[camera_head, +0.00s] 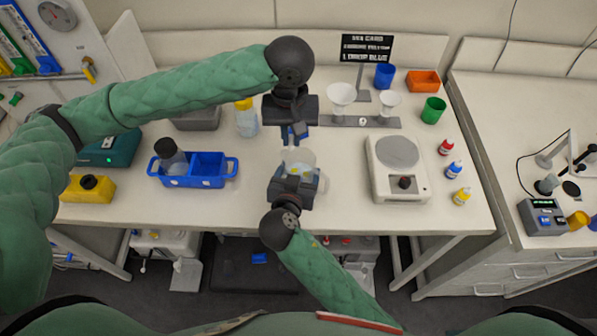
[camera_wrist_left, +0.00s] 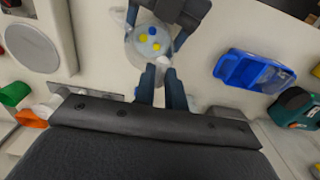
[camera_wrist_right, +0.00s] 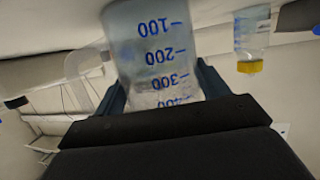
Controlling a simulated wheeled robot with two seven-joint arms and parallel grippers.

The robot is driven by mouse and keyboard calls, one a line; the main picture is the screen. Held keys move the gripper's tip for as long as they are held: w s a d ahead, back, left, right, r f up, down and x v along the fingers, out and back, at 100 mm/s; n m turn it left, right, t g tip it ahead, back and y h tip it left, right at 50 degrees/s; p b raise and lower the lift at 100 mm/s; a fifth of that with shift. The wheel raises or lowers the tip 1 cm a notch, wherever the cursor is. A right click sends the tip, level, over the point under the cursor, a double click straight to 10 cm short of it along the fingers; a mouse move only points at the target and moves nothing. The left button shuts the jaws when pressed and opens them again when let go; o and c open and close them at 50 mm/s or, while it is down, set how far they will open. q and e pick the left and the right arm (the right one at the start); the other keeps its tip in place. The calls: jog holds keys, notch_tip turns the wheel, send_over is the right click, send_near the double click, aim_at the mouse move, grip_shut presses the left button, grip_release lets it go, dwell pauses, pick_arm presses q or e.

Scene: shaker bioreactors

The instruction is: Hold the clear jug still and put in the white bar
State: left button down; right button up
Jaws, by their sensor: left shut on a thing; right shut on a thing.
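The clear jug (camera_head: 299,157) stands near the bench's front edge, with blue and yellow pieces inside it. In the right wrist view the jug (camera_wrist_right: 155,45) shows blue graduations. My right gripper (camera_head: 297,183) is shut around the jug, with a finger on each side. My left gripper (camera_head: 294,136) is shut just behind and above the jug's rim. In the left wrist view a small white end, seemingly the white bar (camera_wrist_left: 169,73), shows at its fingertips beside the jug's mouth (camera_wrist_left: 148,45). Most of the bar is hidden by the fingers.
A blue caddy (camera_head: 197,183) with a dark-capped bottle stands left, and a yellow-capped bottle (camera_head: 246,118) behind. A scale (camera_head: 398,170) stands right, with a funnel stand (camera_head: 360,122) behind it. Small dropper bottles line the right side. The bench between caddy and jug is clear.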

pick_arm(q)
jog(key=shift+f, duration=2.9)
jog(key=c, duration=1.4)
grip_release()
jog(key=shift+o, duration=0.2)
jog(key=shift+r, duration=0.15)
notch_tip(320, 180, up, 12)
jog(key=shift+f, duration=0.15)
